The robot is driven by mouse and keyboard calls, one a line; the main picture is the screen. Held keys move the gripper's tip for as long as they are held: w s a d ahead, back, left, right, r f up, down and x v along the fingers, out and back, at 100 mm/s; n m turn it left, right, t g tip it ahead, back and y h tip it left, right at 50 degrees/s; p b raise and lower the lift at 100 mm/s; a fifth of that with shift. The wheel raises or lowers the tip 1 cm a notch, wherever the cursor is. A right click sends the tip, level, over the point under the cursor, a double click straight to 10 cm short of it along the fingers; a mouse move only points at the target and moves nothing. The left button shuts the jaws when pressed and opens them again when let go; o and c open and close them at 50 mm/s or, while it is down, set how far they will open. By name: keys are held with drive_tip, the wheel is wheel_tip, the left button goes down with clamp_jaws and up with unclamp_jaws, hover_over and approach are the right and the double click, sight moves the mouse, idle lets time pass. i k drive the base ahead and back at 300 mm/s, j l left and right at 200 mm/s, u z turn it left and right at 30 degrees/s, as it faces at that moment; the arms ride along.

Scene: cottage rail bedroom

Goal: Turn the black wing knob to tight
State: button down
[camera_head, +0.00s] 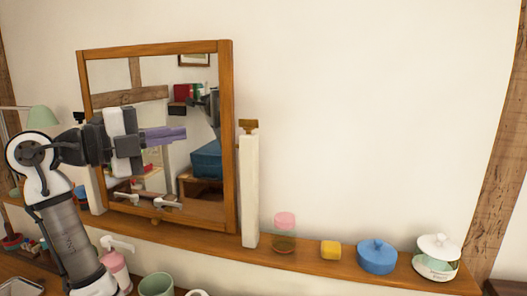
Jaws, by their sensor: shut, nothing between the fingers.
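A small black shape (79,117), which looks like the black wing knob, shows at the left edge of the mirror's wooden frame, above the white left post (95,192). My arm covers what is just below it, and its turn position is too small to tell. A brown wing knob (249,126) sits on top of the white right post (250,190). My gripper (185,133) is shut and empty, its purple fingers pointing right in front of the mirror glass. It is to the right of the black shape and apart from it.
The tilted mirror (228,140) stands on a wooden shelf (310,262). To its right are a pink-lidded jar (284,222), a yellow block (331,250), a blue lidded pot (377,257) and a white-lidded pot (437,247). A green lamp (43,117) stands left. A green mug (156,285) is below.

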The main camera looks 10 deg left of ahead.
sight(80, 117)
drive_tip(key=k+j, duration=0.35)
drive_tip(key=j, duration=0.15)
drive_tip(key=k+j, duration=0.4)
drive_tip(key=j, duration=0.1)
